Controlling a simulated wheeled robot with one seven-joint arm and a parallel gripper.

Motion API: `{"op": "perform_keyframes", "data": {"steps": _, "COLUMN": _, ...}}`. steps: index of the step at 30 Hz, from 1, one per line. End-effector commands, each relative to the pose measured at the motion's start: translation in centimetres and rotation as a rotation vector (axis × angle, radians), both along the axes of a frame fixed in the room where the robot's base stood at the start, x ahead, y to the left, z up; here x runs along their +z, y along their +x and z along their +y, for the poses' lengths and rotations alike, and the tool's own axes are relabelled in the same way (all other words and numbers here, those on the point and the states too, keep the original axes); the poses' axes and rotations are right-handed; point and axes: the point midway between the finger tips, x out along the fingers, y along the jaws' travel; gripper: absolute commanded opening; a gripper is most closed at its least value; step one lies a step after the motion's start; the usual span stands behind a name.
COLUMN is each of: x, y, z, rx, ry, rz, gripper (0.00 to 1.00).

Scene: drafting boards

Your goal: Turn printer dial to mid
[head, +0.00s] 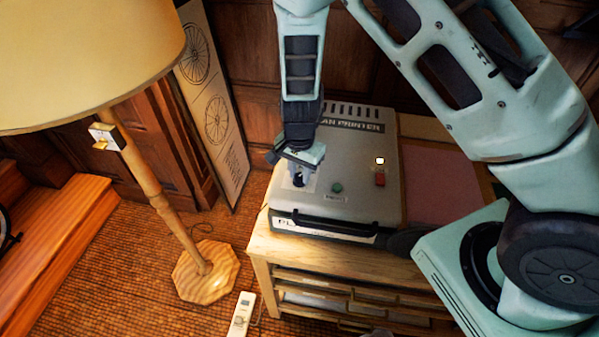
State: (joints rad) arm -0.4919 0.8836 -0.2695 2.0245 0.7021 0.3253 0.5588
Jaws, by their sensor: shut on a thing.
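The grey plan printer (355,165) stands on a wooden cabinet in the middle of the head view. A green button (337,188), a red switch (380,179) and a small lit lamp (380,161) show on its top. My gripper (299,181) points down at the left part of the printer top, over a pale dial plate. It is shut on the dial there, which is mostly hidden by the fingers. The dial's setting cannot be read.
The wooden cabinet (262,262) has open shelves below the printer. A floor lamp (165,212) stands at the left, and a framed wheel drawing (214,115) leans behind it. A power strip (242,314) lies on the floor. A pinkish board (440,185) lies right of the printer.

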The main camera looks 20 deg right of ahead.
Motion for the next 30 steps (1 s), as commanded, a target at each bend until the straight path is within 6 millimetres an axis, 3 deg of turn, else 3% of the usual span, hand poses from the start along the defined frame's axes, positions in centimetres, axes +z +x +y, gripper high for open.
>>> {"op": "perform_keyframes", "data": {"steps": 18, "x": -0.10, "y": 0.10, "z": -0.03, "rx": 0.517, "ry": 0.001, "rz": -0.004, "gripper": 0.04}}
{"op": "perform_keyframes", "data": {"steps": 30, "x": 0.02, "y": 0.12, "z": -0.02, "rx": 0.695, "ry": -0.001, "rz": -0.004, "gripper": 0.04}}
